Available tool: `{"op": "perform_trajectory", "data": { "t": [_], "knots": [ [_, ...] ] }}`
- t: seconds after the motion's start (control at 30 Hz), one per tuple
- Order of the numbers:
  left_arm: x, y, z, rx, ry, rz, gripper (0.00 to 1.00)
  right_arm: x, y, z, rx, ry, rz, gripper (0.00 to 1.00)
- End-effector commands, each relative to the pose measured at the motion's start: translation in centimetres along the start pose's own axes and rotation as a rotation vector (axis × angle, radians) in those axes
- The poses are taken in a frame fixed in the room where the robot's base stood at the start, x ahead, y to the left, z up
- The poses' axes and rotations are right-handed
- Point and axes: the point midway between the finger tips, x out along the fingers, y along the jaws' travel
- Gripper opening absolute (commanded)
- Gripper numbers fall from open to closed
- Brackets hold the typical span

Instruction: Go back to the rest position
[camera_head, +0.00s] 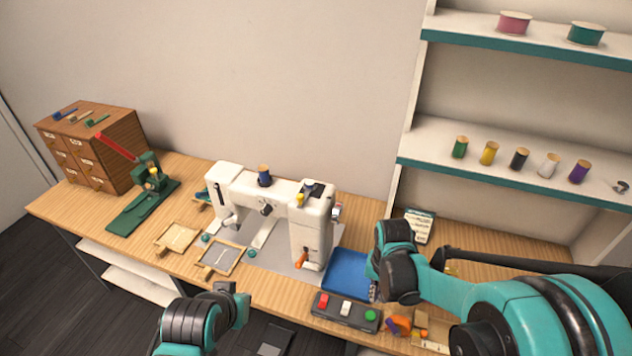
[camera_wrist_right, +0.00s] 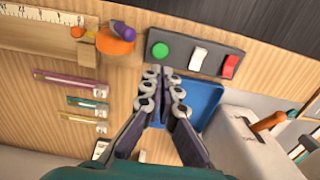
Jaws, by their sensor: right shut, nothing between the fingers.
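My right gripper (camera_wrist_right: 164,74) is shut and empty in the right wrist view, its dark fingers together above the blue tray (camera_wrist_right: 203,102). In the head view my right arm comes in from the right, and its wrist hides part of the blue tray (camera_head: 346,272); the right fingertips (camera_head: 373,291) are small and mostly hidden there. The end of my left arm, with the left gripper (camera_head: 241,300), is at the bottom in front of the table edge. I cannot make out its fingers or whether it holds anything.
A white sewing machine (camera_head: 312,232) stands mid-table, left of my right wrist. A button box (camera_head: 345,311) lies at the front edge, beside an orange item (camera_head: 399,325). Shelves (camera_head: 515,177) with thread spools rise at the right. A green press (camera_head: 146,197) and wooden drawers (camera_head: 100,150) are at left.

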Motion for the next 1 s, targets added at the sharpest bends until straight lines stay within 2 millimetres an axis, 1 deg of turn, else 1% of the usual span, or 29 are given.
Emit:
{"op": "perform_trajectory", "data": {
  "t": [0.23, 0.33, 0.47, 0.6, 0.7, 0.83, 1.0],
  "knots": [
    [0.1, 0.0, 0.1, 0.000, 0.000, 0.000, 0.00, 0.0, 0.0, 0.0, 0.000, 0.001, 0.000, 0.00],
    [0.1, 0.0, 0.1, 0.000, 0.000, 0.000, 0.00, -0.6, 0.2, 0.2, -0.007, 0.017, -0.007, 0.00],
    [0.4, 0.0, 0.3, 0.000, 0.000, 0.000, 0.00, -2.9, 1.1, 0.9, -0.036, 0.080, -0.030, 0.00],
    [0.8, 0.0, 0.6, 0.000, 0.000, 0.000, 0.00, -6.0, 2.6, 2.4, -0.089, 0.192, -0.061, 0.00],
    [1.1, 0.0, 0.8, 0.000, 0.000, 0.000, 0.00, -7.9, 3.7, 3.6, -0.126, 0.277, -0.078, 0.00],
    [1.4, 0.0, 1.0, 0.000, 0.000, 0.000, 0.00, -9.6, 5.0, 5.3, -0.176, 0.391, -0.091, 0.00],
    [1.8, 0.0, 1.3, 0.000, 0.000, 0.000, 0.00, -10.7, 6.5, 7.3, -0.230, 0.520, -0.093, 0.00]
  ]
}}
